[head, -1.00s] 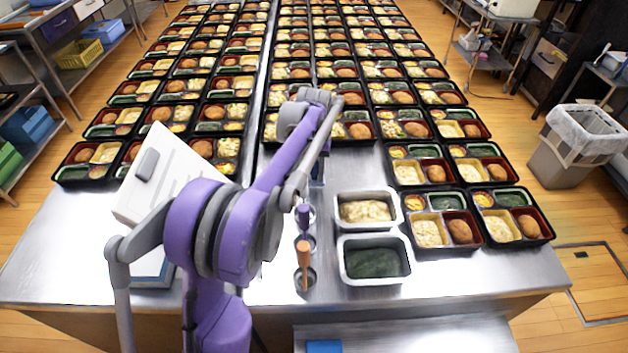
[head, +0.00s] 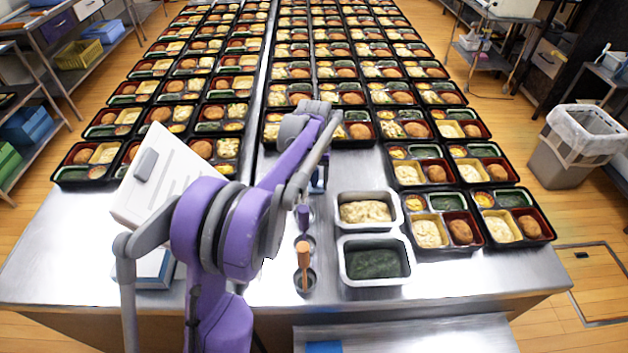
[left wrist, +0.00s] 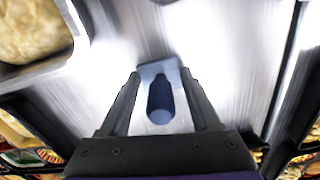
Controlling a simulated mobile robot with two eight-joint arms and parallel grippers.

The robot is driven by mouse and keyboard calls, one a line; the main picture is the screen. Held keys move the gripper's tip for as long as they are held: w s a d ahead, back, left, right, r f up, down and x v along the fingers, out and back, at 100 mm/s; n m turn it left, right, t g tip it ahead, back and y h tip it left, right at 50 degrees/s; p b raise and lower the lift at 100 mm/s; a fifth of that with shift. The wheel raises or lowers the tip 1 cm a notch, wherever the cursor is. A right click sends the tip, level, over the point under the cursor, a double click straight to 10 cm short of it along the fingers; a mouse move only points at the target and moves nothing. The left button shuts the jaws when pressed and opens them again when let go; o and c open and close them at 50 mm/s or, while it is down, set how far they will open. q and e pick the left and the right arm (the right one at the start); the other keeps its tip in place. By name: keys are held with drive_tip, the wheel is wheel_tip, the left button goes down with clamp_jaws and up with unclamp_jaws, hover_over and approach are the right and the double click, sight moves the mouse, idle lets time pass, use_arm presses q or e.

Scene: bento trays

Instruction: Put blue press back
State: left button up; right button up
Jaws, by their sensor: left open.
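The blue press (left wrist: 160,98) stands between the two fingers of my left gripper (left wrist: 160,76) in the left wrist view. Its dark blue handle points toward the camera, and a flat blue-grey plate is at its far end. The left gripper is open, with a finger on each side of the handle. In the head view my left gripper (head: 318,182) is mostly hidden behind my arm, and only a little blue shows there. Whether the press sits in a holder cannot be told. My right gripper is not in view.
A purple press (head: 303,216) and an orange press (head: 303,256) stand in round holders nearer the table's front. A pan of pale food (head: 343,222) and a pan of dark green food (head: 345,273) sit to their right. Rows of bento trays (head: 408,205) fill the back and right.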

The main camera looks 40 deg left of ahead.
use_arm(q)
wheel_tip(320, 180, up, 12)
drive_tip(key=shift+r+p, duration=0.15)
drive_tip(key=shift+p, duration=0.3)
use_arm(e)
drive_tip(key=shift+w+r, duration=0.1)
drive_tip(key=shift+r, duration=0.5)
